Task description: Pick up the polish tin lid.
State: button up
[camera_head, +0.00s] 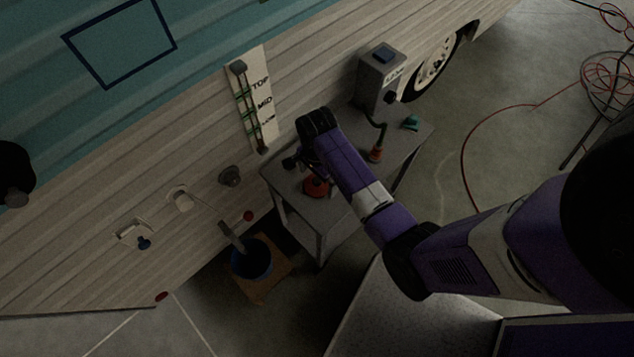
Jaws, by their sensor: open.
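A small red round item (316,188) lies on the grey cart top (345,188), partly hidden by my arm. It may be the polish tin or its lid; it is too dark and small to tell them apart. My purple arm reaches over the cart from the right.
A grey box with a blue switch (378,75) stands at the cart's back. An orange-red item (376,154) and a green item (411,123) lie on its right part. The camper wall is close behind.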

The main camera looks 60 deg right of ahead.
jog(key=shift+f, duration=0.7)
jog(key=c, duration=1.4)
jog(key=shift+r, duration=0.15)
